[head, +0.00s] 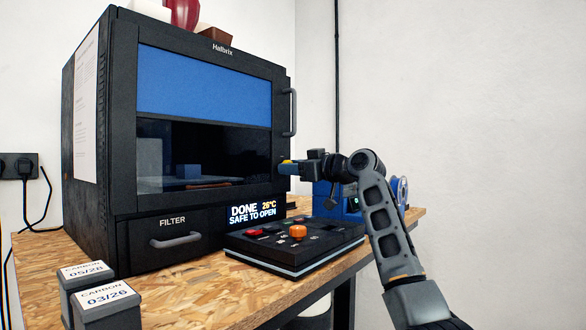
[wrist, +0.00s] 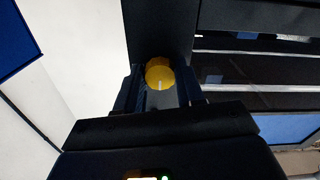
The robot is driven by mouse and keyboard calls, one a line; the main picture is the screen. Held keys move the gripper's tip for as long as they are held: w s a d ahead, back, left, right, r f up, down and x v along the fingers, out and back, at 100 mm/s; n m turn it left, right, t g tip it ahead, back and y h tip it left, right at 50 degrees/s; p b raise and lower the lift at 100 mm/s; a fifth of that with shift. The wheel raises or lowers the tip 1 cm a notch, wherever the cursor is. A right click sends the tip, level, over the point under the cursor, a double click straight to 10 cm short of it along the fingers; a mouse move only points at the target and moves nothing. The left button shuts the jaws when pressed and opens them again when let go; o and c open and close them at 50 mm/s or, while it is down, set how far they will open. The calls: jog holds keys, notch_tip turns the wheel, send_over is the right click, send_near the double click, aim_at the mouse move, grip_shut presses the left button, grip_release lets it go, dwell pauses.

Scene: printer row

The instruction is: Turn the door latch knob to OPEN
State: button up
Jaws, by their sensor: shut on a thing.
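The door latch knob (wrist: 159,74) is yellow and round with a white pointer line, between the two fingers of my gripper (wrist: 161,92) in the wrist view. The line points toward the bottom of that picture. In the head view my gripper (head: 293,167) is at the right edge of the printer's front door, below the door handle, with a bit of yellow at its tips. It is shut on the knob. No OPEN mark by the knob can be read. The door (head: 205,85) is shut, with a blue upper panel and a dark window.
The printer's display (head: 252,213) reads DONE, 26°C, SAFE TO OPEN. A black control box (head: 296,245) with an orange knob and red button stands in front. The grey door handle (head: 291,112) is above my gripper. Carbon boxes (head: 102,302) stand front left; a blue device (head: 330,199) is behind my arm.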

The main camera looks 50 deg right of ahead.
jog(key=shift+r+m+p, duration=0.1)
jog(key=shift+m+p, duration=0.2)
jog(key=shift+p, duration=0.1)
jog(key=m+p, duration=1.6)
jog(key=m, duration=0.1)
jog(key=shift+m+p, duration=0.3)
dwell(0.4)
jog(key=o, duration=1)
jog(key=shift+o, duration=0.2)
